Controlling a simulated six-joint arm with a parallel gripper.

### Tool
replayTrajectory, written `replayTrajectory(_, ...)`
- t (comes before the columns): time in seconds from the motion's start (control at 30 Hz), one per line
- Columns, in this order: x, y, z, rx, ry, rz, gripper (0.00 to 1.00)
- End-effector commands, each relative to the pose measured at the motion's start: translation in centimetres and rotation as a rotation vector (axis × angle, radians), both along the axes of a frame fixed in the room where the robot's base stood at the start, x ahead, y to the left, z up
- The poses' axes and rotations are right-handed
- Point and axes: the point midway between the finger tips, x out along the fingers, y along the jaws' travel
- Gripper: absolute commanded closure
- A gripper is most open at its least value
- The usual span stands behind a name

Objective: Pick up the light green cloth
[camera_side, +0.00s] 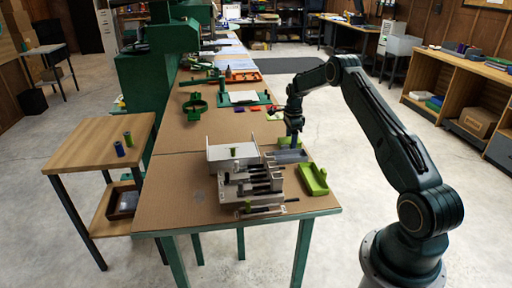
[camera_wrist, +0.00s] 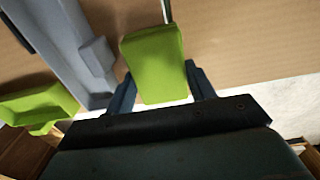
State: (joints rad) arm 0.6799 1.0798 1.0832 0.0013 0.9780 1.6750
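In the side view my gripper (camera_side: 291,134) points down, close above or beside a grey tray (camera_side: 289,157) at the right edge of the table.
A light green open tray (camera_side: 313,180) lies near the right table edge; it also shows in the wrist view (camera_wrist: 38,103). A white and grey rack (camera_side: 247,183) with dark tools stands left of it. The grey tray (camera_wrist: 75,45) is left of the cloth. Brown table surface (camera_side: 180,190) is clear at left.

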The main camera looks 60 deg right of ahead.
Motion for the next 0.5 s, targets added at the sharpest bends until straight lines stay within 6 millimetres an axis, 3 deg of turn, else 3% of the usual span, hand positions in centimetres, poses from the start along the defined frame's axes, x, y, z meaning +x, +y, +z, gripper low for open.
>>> replayTrajectory(0.5, 0.01, -0.01, 0.59, 0.0, 0.0, 0.0, 0.68)
